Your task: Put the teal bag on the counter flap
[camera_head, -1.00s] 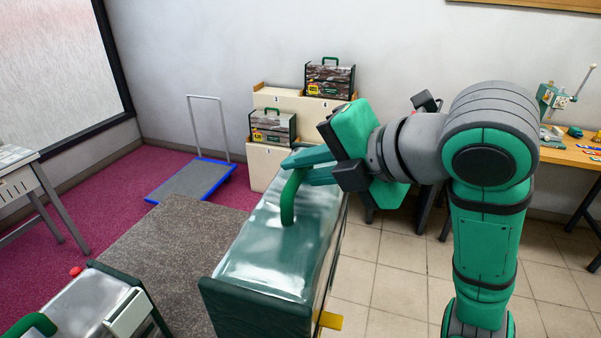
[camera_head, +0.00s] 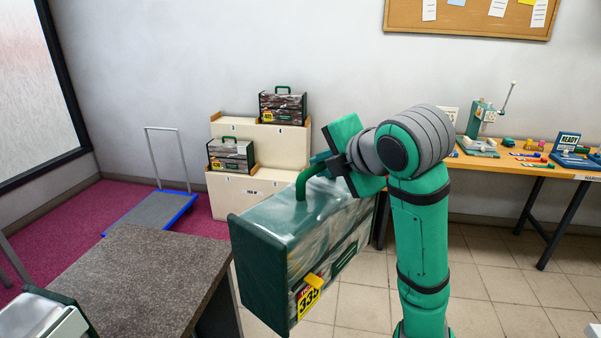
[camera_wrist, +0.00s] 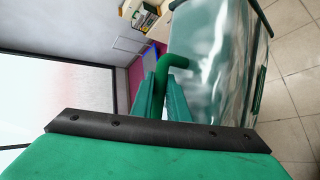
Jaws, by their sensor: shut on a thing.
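The teal bag (camera_head: 300,245) is a large clear-topped bag with dark green edges, a green handle and a yellow tag reading 335. My gripper (camera_head: 318,165) is shut on its handle. In the wrist view the gripper's fingers (camera_wrist: 164,100) close around the green handle (camera_wrist: 170,64), with the bag's shiny top (camera_wrist: 215,60) to the right. I cannot tell which part of the counter is the flap.
Another bag (camera_head: 40,318) stands at the lower left. Two smaller bags, an upper one (camera_head: 283,105) and a lower one (camera_head: 231,155), rest on cream stepped units (camera_head: 240,190). A blue-edged trolley (camera_head: 152,212) stands behind the counter. A wooden table (camera_head: 530,165) with small items is at right. The counter top is clear.

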